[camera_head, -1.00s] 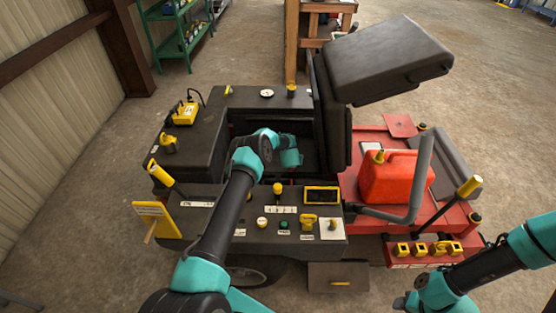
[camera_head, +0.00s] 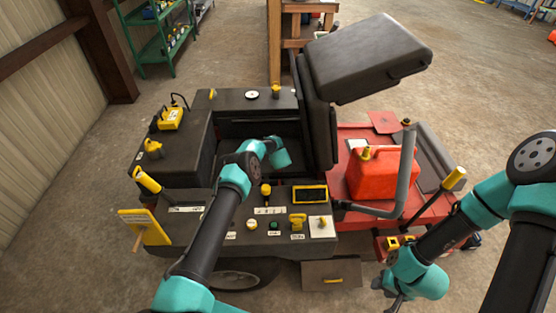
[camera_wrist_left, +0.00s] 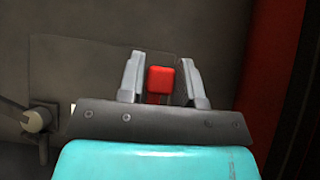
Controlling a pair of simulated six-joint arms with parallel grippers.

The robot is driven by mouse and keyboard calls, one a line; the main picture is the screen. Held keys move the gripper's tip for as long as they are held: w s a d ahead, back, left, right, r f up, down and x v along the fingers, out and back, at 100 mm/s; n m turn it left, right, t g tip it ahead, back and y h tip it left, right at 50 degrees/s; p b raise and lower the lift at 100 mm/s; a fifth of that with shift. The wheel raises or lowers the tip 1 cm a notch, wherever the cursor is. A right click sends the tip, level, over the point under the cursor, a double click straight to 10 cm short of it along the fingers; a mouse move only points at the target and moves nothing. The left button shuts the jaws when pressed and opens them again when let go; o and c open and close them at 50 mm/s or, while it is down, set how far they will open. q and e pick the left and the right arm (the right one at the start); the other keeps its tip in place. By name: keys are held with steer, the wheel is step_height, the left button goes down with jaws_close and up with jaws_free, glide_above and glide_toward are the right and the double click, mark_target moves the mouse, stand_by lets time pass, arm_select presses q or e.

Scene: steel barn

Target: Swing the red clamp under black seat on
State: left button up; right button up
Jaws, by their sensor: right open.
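The black seat (camera_head: 365,58) is tipped up over the open dark bay of the vehicle. My left arm reaches into that bay; its wrist shows there, but its fingertips are hidden in the head view. In the left wrist view, the red clamp (camera_wrist_left: 160,80) stands between the two fingers of my left gripper (camera_wrist_left: 161,76). The fingers are apart, with a narrow gap on each side of the red block. The clamp's lower part is hidden behind the gripper body. My right gripper (camera_head: 393,299) is open and empty, low in front of the vehicle's red side.
A red fuel can (camera_head: 383,174) stands on the red deck, beside a grey bent pipe (camera_head: 405,165). A control panel with knobs and a yellow-framed display (camera_head: 310,194) lies right of my left forearm. In the wrist view, a lever with a round knob (camera_wrist_left: 36,121) is at left.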

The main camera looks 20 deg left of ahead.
arm_select(q)
steer(key=o, duration=0.4)
steer(key=shift+c, duration=0.2)
steer(key=shift+s+r, duration=0.1)
steer(key=v, duration=1.7)
steer(key=shift+s, duration=0.1)
steer(key=shift+r, duration=0.1)
